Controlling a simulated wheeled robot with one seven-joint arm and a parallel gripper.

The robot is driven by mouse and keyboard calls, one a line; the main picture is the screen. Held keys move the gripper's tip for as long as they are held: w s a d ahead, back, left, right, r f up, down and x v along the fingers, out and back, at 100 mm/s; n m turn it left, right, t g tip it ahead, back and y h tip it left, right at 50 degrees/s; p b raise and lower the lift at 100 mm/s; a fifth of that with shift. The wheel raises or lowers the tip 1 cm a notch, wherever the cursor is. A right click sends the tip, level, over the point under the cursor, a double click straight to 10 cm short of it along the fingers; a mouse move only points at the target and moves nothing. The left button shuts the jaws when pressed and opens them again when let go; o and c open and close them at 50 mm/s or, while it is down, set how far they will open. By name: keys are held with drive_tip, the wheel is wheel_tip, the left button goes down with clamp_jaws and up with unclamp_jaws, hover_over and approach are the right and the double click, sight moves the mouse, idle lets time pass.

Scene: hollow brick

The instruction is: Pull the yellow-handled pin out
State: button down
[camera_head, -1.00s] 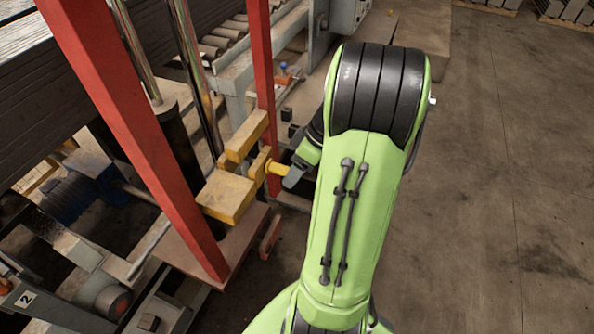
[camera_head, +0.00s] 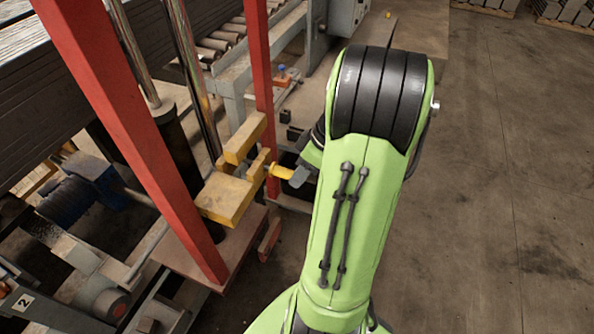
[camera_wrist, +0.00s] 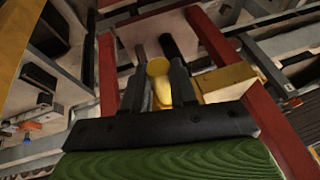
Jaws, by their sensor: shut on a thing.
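The yellow handle of the pin (camera_head: 281,171) sticks out to the right from a yellow block (camera_head: 227,199) on the red-framed machine. My gripper (camera_head: 297,176) is at the handle's outer end, partly hidden by my green arm. In the wrist view, the round yellow handle (camera_wrist: 158,70) sits between the two dark fingers of my gripper (camera_wrist: 158,92), which are shut on it. The yellow block also shows there (camera_wrist: 225,82), right of the fingers. The pin's inner end is hidden, so I cannot tell how deep it sits.
Red posts (camera_head: 262,70) stand close to the left of my gripper, with a second yellow bar (camera_head: 245,137) above the block. A roller conveyor (camera_head: 222,36) lies behind. The concrete floor (camera_head: 500,190) on the right is clear.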

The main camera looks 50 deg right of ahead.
drive_tip(key=s+d+b, duration=0.1)
drive_tip(key=s+d, duration=0.3)
drive_tip(key=s, duration=0.8)
idle(1.6)
drive_tip(key=shift+d, duration=0.1)
drive_tip(key=s, duration=0.2)
drive_tip(key=s+d, duration=0.1)
drive_tip(key=shift+s+d, duration=0.15)
drive_tip(key=shift+s, duration=0.2)
